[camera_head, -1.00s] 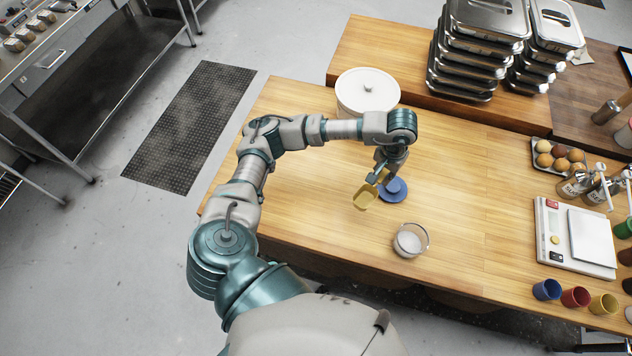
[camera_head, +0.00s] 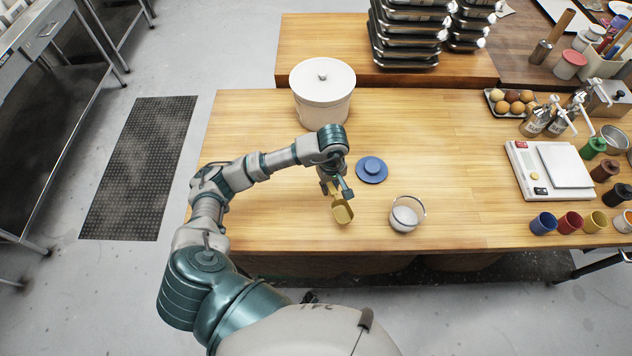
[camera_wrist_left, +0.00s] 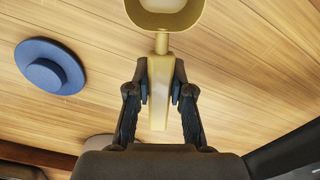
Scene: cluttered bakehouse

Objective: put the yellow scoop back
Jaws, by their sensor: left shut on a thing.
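The yellow scoop (camera_head: 342,212) is in my left gripper (camera_head: 337,187). The gripper is shut on its handle, seen between the two fingers (camera_wrist_left: 160,85) in the wrist view. The scoop's bowl (camera_wrist_left: 165,12) points toward the table's front edge in the head view and is cut off at the top of the wrist view. I cannot tell how high the scoop is above the table. A glass jar (camera_head: 405,214) with white contents and a wire handle stands to the right of the scoop. A round blue lid (camera_head: 371,170) with a knob lies behind the jar. My right gripper is not in view.
A white lidded tub (camera_head: 322,97) stands behind my left wrist. Stacked steel pans (camera_head: 405,35) stand behind. The wood between jar and scale is clear.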

